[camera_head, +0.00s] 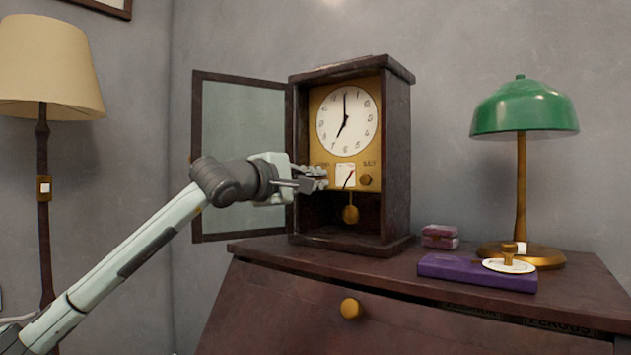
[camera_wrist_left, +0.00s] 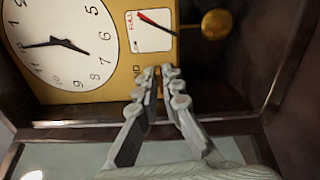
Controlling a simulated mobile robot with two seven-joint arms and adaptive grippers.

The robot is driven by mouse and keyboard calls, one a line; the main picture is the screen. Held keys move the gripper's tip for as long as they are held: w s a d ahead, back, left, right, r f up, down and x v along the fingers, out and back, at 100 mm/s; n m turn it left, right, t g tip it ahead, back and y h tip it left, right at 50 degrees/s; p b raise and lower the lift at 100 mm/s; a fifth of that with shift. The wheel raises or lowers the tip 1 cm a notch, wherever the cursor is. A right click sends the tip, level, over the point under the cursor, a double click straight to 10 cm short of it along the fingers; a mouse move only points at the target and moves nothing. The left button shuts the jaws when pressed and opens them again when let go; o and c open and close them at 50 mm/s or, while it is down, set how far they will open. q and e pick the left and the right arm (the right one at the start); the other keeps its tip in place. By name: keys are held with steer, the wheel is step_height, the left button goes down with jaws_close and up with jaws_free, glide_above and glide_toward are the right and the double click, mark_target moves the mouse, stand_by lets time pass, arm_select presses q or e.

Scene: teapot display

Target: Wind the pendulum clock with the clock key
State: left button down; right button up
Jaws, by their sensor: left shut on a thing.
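The pendulum clock (camera_head: 400,160) stands upright on the desk, its glass door (camera_head: 240,150) swung open to the left. Its white dial (camera_head: 346,120) and small gauge (camera_head: 345,176) with a needle are clear; in the wrist view the gauge (camera_wrist_left: 150,30) has red lettering. The gold pendulum bob (camera_head: 350,214) hangs below. My left gripper (camera_head: 318,178) is at the lower left of the brass plate, beside the gauge. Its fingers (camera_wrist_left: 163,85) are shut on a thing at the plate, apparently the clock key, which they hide. My right gripper is not in view.
A purple book (camera_head: 470,272) with a white dish (camera_head: 495,266) and a small gold piece lies right of the clock. A pink box (camera_head: 440,237) and green lamp (camera_head: 524,108) stand behind it. A floor lamp (camera_head: 45,70) is at left.

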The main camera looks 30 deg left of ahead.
arm_select(q)
steer(key=m, duration=0.7)
steer(key=shift+f, duration=0.15)
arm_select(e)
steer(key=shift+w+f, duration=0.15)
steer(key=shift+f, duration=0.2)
arm_select(q)
steer(key=shift+m, duration=0.4)
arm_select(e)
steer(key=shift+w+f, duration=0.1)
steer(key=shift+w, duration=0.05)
arm_select(q)
steer(key=c, duration=1.7)
jaws_free()
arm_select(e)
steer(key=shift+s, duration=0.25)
